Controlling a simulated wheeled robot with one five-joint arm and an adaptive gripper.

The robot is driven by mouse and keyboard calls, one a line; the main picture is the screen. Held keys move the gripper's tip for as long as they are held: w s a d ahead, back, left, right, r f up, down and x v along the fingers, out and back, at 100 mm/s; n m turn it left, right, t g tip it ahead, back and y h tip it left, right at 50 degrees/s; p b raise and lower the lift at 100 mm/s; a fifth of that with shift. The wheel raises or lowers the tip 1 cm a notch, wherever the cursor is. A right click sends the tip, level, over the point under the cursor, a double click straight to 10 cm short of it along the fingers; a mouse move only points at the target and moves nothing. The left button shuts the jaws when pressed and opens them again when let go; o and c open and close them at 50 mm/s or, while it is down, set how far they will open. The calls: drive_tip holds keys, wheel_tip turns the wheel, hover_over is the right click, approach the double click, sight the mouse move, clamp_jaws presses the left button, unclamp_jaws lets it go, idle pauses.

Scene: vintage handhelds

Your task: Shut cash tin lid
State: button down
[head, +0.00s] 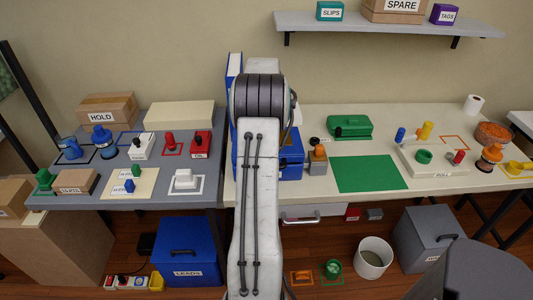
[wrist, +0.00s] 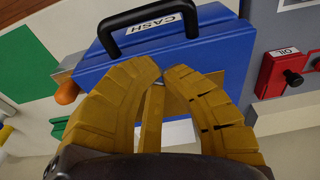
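The cash tin (head: 291,165) is a blue box on the bench, largely hidden behind my arm in the head view. In the wrist view its blue surface (wrist: 225,55) fills the upper middle, with a black handle (wrist: 104,36) and a white CASH label (wrist: 153,23). I cannot tell the lid's exact angle. My gripper (wrist: 163,72) has tan fingers whose tips meet closely over the blue surface, with nothing seen held. Whether they touch it I cannot tell. My gripper is hidden in the head view.
A green mat (head: 370,174) and a green case (head: 350,127) lie to the right. An orange-topped item (head: 318,157) stands close beside the tin. A red box (head: 201,144) marked OIL is on the left bench; it also shows in the wrist view (wrist: 283,73). A shelf (head: 390,25) hangs above.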

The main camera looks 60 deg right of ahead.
drive_tip(key=shift+s+a+f+p, duration=0.1)
drive_tip(key=shift+a+f+p, duration=0.05)
drive_tip(key=shift+f+p, duration=0.2)
drive_tip(key=f+p, duration=0.1)
drive_tip(key=a+f, duration=0.1)
drive_tip(key=s+f+p, duration=0.1)
drive_tip(key=shift+a+p, duration=0.3)
drive_tip(key=shift+a, duration=0.05)
drive_tip(key=shift+f, duration=0.1)
drive_tip(key=r, duration=0.1)
drive_tip(key=d+r+b, duration=0.1)
drive_tip(key=w+d+r, duration=0.1)
drive_tip(key=shift+r, duration=0.25)
wheel_tip(320, 180, up, 8)
drive_tip(key=s+a, duration=0.1)
drive_tip(key=a, duration=0.1)
drive_tip(key=shift+r+b, duration=0.15)
drive_tip(key=shift+b, duration=0.2)
idle(0.5)
drive_tip(key=shift+s+a, duration=0.1)
